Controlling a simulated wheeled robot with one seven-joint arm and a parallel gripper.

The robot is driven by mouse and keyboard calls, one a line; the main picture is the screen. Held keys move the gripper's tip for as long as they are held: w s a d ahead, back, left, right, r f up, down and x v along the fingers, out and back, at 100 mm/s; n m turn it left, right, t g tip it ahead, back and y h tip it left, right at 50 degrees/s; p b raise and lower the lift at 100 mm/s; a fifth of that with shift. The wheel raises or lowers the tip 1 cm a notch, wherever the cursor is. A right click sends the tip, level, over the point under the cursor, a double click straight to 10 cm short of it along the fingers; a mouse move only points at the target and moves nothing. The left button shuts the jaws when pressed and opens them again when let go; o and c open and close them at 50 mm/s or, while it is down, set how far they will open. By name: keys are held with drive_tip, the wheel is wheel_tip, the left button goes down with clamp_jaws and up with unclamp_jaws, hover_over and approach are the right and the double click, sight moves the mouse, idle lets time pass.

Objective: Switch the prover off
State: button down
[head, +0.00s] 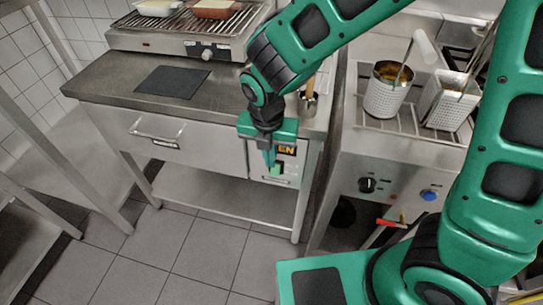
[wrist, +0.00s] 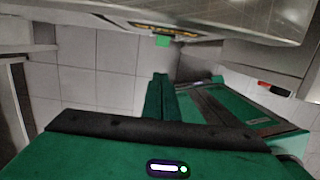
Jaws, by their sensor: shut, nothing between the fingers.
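A small pale-fronted unit with a black label reading "EN" in yellow (head: 287,150) sits under the right end of the counter; I take it as the prover. The rest of its label is hidden behind my gripper. A bright green square, likely its switch (head: 276,169), shows below the label. It also shows in the wrist view (wrist: 162,41), beyond the fingertips, under the dark label strip. My gripper (head: 269,163) is shut and empty, pointing down in front of the unit. Its fingers (wrist: 158,80) are together. Whether they touch the switch I cannot tell.
A steel counter (head: 105,85) with a drawer handle (head: 157,132) stands left of the unit, with a lower shelf. A fryer (head: 400,170) with a black knob, blue knob and red-handled valve (head: 390,223) stands right. The tiled floor (head: 190,250) in front is clear.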

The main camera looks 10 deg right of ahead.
approach(275, 169)
drive_tip(key=s+f, duration=0.4)
drive_tip(key=f, duration=0.1)
drive_tip(key=w, duration=0.1)
drive_tip(key=w+f, duration=0.1)
drive_tip(key=shift+w+f, duration=0.3)
drive_tip(key=shift+w, duration=0.1)
drive_tip(key=shift+w+d+f, duration=0.15)
drive_tip(key=shift+w+f, duration=0.05)
drive_tip(key=shift+w, duration=0.15)
